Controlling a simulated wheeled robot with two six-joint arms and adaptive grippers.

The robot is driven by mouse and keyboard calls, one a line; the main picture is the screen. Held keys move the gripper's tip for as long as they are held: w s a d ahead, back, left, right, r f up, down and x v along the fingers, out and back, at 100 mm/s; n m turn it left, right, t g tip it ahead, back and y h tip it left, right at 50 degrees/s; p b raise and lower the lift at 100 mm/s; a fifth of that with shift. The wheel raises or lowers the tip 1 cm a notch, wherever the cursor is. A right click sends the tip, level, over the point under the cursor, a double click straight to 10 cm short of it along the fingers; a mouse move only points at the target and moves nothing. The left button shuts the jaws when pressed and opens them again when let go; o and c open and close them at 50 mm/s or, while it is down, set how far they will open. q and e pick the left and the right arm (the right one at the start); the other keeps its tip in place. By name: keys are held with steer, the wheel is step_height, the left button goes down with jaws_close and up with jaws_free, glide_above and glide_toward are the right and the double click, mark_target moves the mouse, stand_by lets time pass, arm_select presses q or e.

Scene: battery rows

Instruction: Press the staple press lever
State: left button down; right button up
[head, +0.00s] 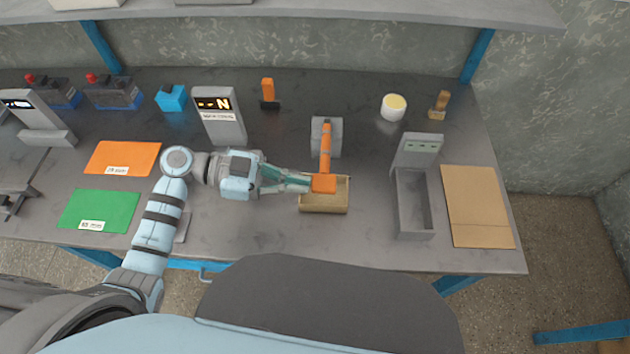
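The staple press has a grey base (319,131) and a long orange lever (326,148) that ends in a wide orange pad (323,184) at the front. A small tan open box (324,205) lies under the pad. My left gripper (308,185) comes in from the left, its fingers close together, with the tips at the pad's left edge. Whether they touch the pad cannot be told. The box's inside is partly hidden by the pad and fingers. My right gripper is not in view.
A grey device with a tray (414,233) and a cardboard sheet (477,205) are to the right. Orange (123,157) and green (100,208) mats lie left. Batteries (113,93), a display unit (218,128), a white round container (393,107) and a stamp (439,104) stand behind.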

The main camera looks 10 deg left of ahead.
arm_select(q)
steer(key=v, duration=0.6)
steer(key=shift+a, duration=0.2)
steer(key=shift+w+f, duration=0.1)
stand_by(0.4)
